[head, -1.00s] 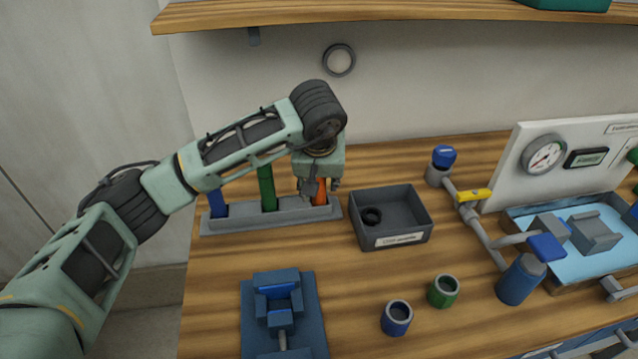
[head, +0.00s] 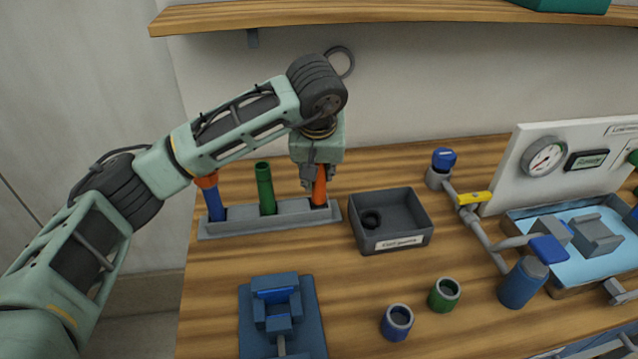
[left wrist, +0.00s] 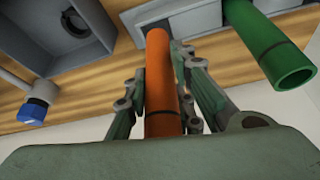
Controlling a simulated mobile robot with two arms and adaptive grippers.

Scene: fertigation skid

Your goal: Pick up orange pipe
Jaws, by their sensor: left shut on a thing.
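The orange pipe (head: 319,187) stands upright at the right end of the grey rack (head: 240,222). My left gripper (head: 319,180) is above the rack and shut on the orange pipe. In the left wrist view the orange pipe (left wrist: 161,85) runs between the two fingers (left wrist: 163,95). The pipe's lower end is at or in its rack slot; I cannot tell whether it is clear of it. Its upper end is hidden by the gripper in the head view. My right gripper is not in view.
A green pipe (head: 265,190) and a blue pipe (head: 214,204) stand in the same rack, left of the orange one. A grey bin (head: 412,240) holding a dark ring is close on the right. A blue vise (head: 282,310) and two short cups stand nearer. A shelf (head: 390,15) runs above.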

